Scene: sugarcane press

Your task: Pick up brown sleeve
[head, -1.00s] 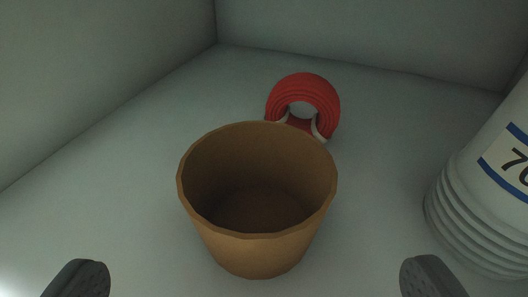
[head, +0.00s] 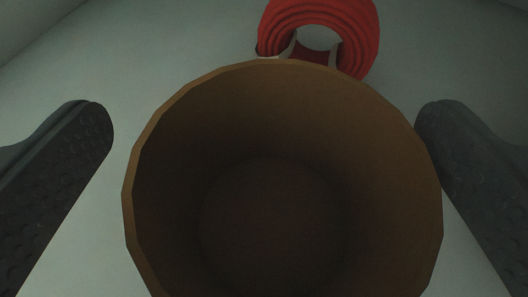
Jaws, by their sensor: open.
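The brown sleeve (head: 275,110) is a tapered, cup-shaped piece with a wide open top. It stands upright and fills the middle of the head view, its lower edge cut off by the frame. I look down into its dark, empty inside. My gripper (head: 265,125) is open, with one dark textured finger on each side of the sleeve. The left finger is apart from the rim. The right finger is very close to the rim, and I cannot tell whether it touches.
A red ribbed ring-shaped object (head: 320,30) stands just behind the sleeve, partly cut off at the top. The pale floor (head: 90,70) is clear to the left and right of the sleeve. A wall shows at the upper left corner.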

